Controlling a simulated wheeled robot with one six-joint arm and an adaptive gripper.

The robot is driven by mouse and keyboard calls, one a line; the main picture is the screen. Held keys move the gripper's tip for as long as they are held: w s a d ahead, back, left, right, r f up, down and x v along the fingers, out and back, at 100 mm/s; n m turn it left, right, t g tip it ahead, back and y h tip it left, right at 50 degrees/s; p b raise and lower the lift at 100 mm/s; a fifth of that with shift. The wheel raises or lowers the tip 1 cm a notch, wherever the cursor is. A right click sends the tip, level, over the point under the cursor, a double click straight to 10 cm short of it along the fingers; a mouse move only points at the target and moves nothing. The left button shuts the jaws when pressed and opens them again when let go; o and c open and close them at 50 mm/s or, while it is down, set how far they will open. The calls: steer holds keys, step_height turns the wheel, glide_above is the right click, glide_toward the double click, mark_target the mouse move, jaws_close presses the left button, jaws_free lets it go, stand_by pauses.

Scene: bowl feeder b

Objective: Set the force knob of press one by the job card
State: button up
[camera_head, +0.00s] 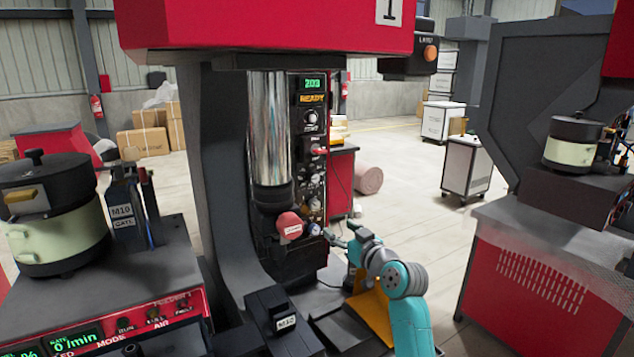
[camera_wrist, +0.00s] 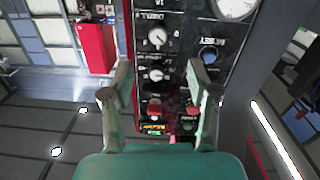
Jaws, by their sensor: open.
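Press one (camera_head: 275,25) has a red head with a "1" plate. Its narrow control panel (camera_head: 311,140) shows a green display reading about 203 and a yellow READY line. A round knob (camera_head: 311,118) sits just below them; its lettering is too small to read. The wrist view shows the panel upside down, with two white-pointer knobs, one higher in the picture (camera_wrist: 158,38) and one lower (camera_wrist: 156,74). I cannot tell which is the force knob. My gripper (camera_head: 340,235) is open, right of the panel's lower end; its fingers (camera_wrist: 160,82) frame the panel without gripping anything. No job card is recognisable.
A red mushroom button (camera_head: 290,225) juts out below the press cylinder (camera_head: 268,130). A blue button (camera_wrist: 208,53) is near my right finger in the wrist view. A feeder bowl (camera_head: 50,220) stands at left, another machine (camera_head: 545,245) at right.

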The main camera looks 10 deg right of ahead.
steer(key=n+y, duration=0.1)
steer(key=n, duration=0.1)
glide_toward(316, 178)
steer(key=shift+m, duration=0.3)
steer(key=x, duration=0.9)
steer(key=shift+w, duration=0.15)
steer(key=shift+a, duration=0.1)
jaws_close()
